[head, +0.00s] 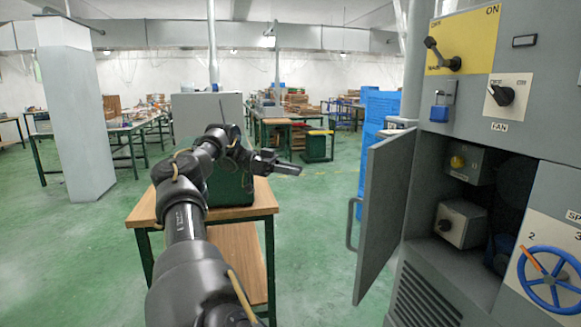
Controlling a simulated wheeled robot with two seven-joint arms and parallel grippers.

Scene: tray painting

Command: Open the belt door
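The grey belt door (387,212) stands swung open on the left side of the grey cabinet, its edge turned toward me. Its bar handle (351,226) is on the left face of the door. The compartment behind it is exposed and holds grey boxes with knobs (462,223). My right gripper is out of view.
The cabinet carries a yellow lever panel (462,42), a fan knob (502,95) and a blue handwheel (552,280). A wooden bench (258,200) with a green box (230,186) stands under my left arm. Green floor (316,250) is clear between bench and door.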

